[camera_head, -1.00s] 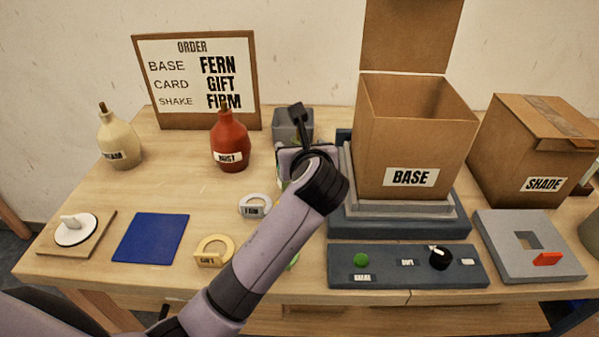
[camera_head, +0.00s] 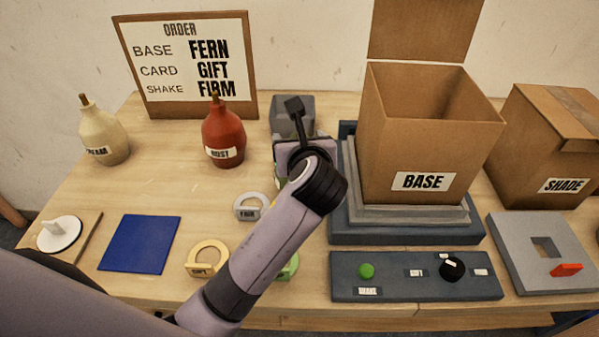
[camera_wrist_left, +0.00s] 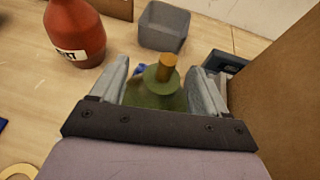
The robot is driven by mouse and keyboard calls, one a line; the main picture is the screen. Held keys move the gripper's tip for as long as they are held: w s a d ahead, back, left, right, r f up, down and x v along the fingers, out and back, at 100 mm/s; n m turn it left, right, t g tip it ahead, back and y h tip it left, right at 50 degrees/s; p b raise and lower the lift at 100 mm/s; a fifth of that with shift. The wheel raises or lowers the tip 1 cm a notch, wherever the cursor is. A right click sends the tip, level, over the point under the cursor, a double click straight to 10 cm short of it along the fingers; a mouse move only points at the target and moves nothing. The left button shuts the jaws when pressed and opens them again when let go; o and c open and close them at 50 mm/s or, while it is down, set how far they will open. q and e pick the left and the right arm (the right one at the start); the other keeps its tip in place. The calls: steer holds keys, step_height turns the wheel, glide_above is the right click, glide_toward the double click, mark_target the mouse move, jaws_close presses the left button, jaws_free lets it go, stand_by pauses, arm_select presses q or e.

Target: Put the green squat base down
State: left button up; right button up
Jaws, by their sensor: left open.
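The green squat base (camera_wrist_left: 152,92) shows in the left wrist view, with a brass-coloured post on top. It stands between the two spread fingers of my left gripper (camera_wrist_left: 160,70), with a visible gap on either side near the post. Its lower part is hidden by the gripper body. In the head view my left gripper (camera_head: 305,152) is over the table, left of the BASE box (camera_head: 420,140), and its arm hides most of the green base. My right gripper is not in view.
A grey bin (camera_wrist_left: 163,26) stands just beyond the base. The red bottle (camera_head: 223,137) is to the left. A grey FIRM ring (camera_head: 250,206), yellow GIFT ring (camera_head: 207,259) and blue mat (camera_head: 140,243) lie nearer. A control panel (camera_head: 400,285) is at front right.

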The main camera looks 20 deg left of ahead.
arm_select(q)
jaws_close()
